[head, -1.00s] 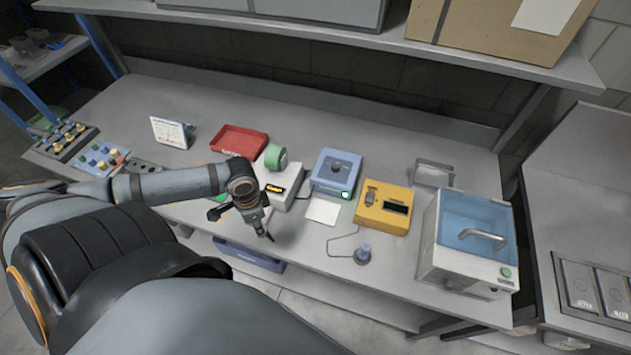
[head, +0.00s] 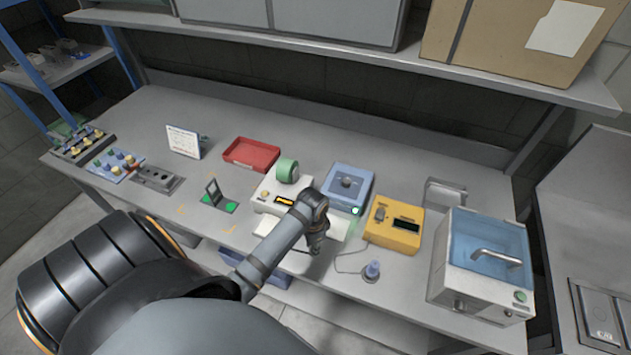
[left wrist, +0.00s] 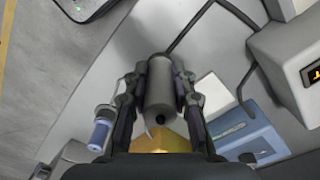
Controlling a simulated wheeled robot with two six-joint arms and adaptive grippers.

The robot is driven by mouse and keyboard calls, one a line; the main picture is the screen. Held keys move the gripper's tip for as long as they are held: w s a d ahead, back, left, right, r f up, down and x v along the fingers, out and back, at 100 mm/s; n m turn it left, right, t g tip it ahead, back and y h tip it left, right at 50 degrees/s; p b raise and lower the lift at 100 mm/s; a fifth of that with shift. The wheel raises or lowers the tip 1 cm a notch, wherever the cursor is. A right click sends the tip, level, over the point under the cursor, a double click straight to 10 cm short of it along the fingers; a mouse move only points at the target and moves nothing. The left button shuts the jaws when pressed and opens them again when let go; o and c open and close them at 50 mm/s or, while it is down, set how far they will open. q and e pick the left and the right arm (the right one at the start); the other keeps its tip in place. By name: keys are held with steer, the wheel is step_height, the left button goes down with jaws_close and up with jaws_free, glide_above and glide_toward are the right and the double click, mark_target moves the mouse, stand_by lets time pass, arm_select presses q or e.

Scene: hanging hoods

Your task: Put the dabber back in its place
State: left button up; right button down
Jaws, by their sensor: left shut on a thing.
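My left gripper (head: 317,249) is over the front middle of the bench, by the white pad (head: 330,229). In the left wrist view its two fingers (left wrist: 161,95) are shut on a dark grey cylinder (left wrist: 160,90) with a dark hole or tip at its end, which I take to be the dabber. In the head view the gripper and arm mostly hide it. A blue-topped stand (head: 372,270) is to the right of the gripper, and also shows in the left wrist view (left wrist: 100,132). My right gripper is not in view.
A white device (head: 268,200) with a green roll, a blue box (head: 346,187) and a yellow meter (head: 393,225) stand behind the gripper. A clear-lidded machine (head: 482,262) is at the right.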

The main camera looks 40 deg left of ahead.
arm_select(q)
steer(key=shift+w+d+f, duration=0.1)
steer(key=shift+w+f, duration=0.1)
steer(key=shift+w+d+f+p, duration=0.15)
steer(key=shift+f+p, duration=0.65)
steer(key=shift+f, duration=1.05)
steer(key=shift+f, duration=0.1)
steer(key=o, duration=0.9)
step_height(320, 180, up, 11)
steer(key=b, duration=0.3)
steer(key=shift+r, duration=0.65)
steer(key=shift+f, duration=0.1)
